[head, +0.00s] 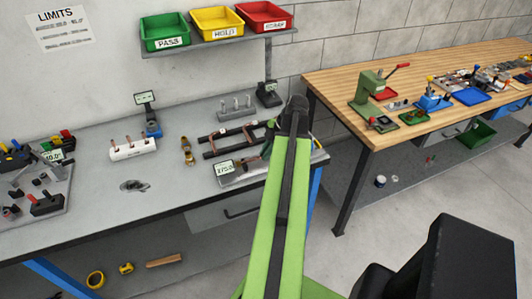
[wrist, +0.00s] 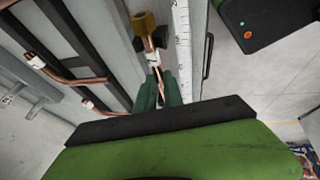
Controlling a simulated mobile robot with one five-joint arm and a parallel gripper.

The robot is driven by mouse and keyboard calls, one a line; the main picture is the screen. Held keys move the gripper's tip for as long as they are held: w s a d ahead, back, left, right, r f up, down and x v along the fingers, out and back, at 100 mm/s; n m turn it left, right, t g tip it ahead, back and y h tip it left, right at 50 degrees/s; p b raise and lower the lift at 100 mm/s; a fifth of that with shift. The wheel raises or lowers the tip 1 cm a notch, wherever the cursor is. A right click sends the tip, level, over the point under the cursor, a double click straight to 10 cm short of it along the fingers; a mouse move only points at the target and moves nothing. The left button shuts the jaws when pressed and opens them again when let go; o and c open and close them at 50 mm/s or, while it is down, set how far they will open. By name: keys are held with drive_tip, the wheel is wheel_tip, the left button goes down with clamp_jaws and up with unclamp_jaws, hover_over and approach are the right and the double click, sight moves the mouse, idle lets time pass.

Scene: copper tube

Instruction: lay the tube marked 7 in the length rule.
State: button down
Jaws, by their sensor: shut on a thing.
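My gripper's green fingers (wrist: 157,92) are closed around a copper tube (wrist: 156,73) with a white tag, whose mark is too small to read. The white graduated scale of the length rule (wrist: 181,35) runs just right of the tube. I cannot tell whether the tube touches the rule's bed. In the head view the length rule (head: 250,177) lies at the bench's front right, with a lit display.
A black rack (head: 228,138) with tagged copper tubes stands behind the rule; its rails (wrist: 72,45) are left of my fingers. A white block with copper pins (head: 133,149) stands to the left. Green, yellow and red bins (head: 216,22) are on the shelf.

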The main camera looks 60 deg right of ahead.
drive_tip(key=shift+f, duration=0.1)
drive_tip(key=c, duration=1.4)
unclamp_jaws()
drive_tip(key=p+v, duration=1.5)
drive_tip(key=v, duration=0.2)
drive_tip(key=shift+s+d+r+p, duration=0.1)
drive_tip(key=shift+r+p, duration=0.1)
drive_tip(key=shift+p, duration=0.1)
